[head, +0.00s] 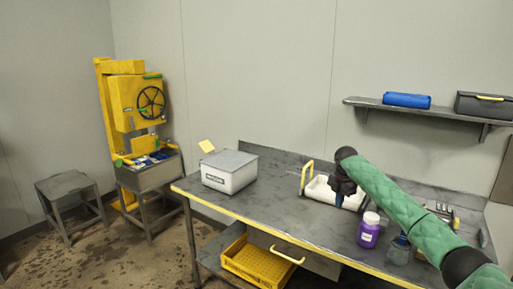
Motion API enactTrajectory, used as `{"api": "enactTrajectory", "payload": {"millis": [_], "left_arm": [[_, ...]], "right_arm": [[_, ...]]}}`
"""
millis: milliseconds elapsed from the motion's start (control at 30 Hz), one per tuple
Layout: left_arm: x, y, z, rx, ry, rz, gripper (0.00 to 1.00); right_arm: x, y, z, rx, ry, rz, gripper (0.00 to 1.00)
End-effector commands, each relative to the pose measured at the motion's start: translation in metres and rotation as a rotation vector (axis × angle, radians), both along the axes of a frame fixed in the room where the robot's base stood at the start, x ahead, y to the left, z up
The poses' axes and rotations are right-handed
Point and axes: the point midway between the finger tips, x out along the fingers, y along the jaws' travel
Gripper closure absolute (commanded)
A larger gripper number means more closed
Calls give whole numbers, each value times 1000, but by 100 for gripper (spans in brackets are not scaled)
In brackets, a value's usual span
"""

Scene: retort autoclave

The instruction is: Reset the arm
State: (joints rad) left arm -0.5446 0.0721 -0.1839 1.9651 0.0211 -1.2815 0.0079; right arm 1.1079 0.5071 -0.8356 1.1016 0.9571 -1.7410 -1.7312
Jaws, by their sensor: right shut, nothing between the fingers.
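My right arm, with a green sleeve, reaches in from the lower right over the workbench (270,213). My right gripper (339,198) is dark and points down at the white tray (318,192). It is shut and empty. Whether it touches the tray I cannot tell. The arm and gripper hide part of the tray and of the bench behind. My left gripper is not in view.
A purple jar (368,233) and a clear bottle (399,250) stand close to the arm. A grey box (229,172) is on the bench's left. A yellow machine (130,100) stands at the far left. A wall shelf (430,109) hangs above. The bench middle is clear.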

Motion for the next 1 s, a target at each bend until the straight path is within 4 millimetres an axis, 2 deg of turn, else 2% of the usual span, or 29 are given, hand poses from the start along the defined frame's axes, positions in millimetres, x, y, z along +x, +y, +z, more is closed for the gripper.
{"api": "enactTrajectory", "payload": {"millis": [133, 267, 467, 600, 700, 800, 867, 1000], "left_arm": [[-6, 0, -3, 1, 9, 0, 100], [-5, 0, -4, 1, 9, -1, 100], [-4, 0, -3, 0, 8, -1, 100], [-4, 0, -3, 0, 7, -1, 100], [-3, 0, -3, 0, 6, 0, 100], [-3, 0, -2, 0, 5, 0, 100], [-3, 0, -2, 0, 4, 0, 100], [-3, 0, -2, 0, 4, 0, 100]], "right_arm": [[9, -1, 3, -11, -62, -211, 100], [21, 4, 18, -11, -166, -427, 100], [37, 20, 67, 66, -372, -724, 100], [46, 41, 112, 172, -509, -885, 100], [46, 60, 134, 262, -588, -980, 100], [41, 80, 144, 363, -649, -1073, 100], [35, 94, 143, 430, -675, -1127, 100], [19, 118, 129, 557, -702, -1228, 100]]}}
